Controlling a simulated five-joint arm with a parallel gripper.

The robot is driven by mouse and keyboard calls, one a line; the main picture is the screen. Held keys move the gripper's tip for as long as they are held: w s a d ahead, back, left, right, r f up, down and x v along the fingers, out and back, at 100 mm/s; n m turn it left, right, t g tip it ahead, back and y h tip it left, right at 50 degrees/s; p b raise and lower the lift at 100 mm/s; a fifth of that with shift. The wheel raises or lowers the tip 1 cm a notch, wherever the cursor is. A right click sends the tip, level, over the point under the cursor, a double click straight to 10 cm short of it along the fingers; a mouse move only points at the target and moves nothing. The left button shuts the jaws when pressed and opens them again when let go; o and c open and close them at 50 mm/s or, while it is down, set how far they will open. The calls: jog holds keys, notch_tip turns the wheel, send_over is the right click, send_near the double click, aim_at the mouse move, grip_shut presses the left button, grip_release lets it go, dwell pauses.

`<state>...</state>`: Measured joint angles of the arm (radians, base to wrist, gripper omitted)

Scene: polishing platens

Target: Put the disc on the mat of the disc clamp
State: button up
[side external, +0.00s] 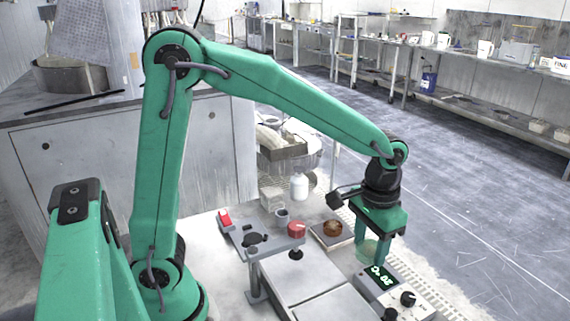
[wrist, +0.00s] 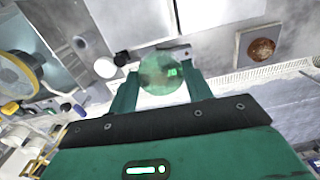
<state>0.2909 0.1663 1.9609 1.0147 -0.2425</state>
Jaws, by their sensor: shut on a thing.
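The disc (side external: 367,250) is round, pale green and see-through. My gripper (side external: 373,252) points down and is shut on it, holding it above the bench beside a control box. A square plate with a dark edge (side external: 345,241) bears a brown round piece (side external: 332,228), left of my gripper; the brown piece also shows in the wrist view (wrist: 261,50). I cannot tell for sure which fixture is the disc clamp, or pick out its mat.
The control box (side external: 405,300) with a lit display and black knobs stands close below my gripper. A grey bracket (side external: 262,247), a red round piece (side external: 296,228) and a white bottle (side external: 299,187) stand to the left. Flat grey panels (side external: 325,306) lie at the front.

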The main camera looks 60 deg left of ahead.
jog(key=w+a+r, duration=0.3)
jog(key=a, duration=0.8)
jog(key=shift+n, duration=0.3)
jog(key=shift+a, duration=0.2)
jog(key=s+a+f+n, duration=0.3)
jog(key=s+a+f, duration=0.2)
jog(key=s+a, duration=0.3)
jog(key=s+a+f+n, duration=0.4)
jog(key=s+a, duration=0.4)
jog(key=a, duration=0.3)
jog(key=shift+f, duration=0.35)
jog(key=shift+a+f, duration=0.1)
jog(key=shift+f, duration=0.05)
jog(key=shift+f, duration=3.2)
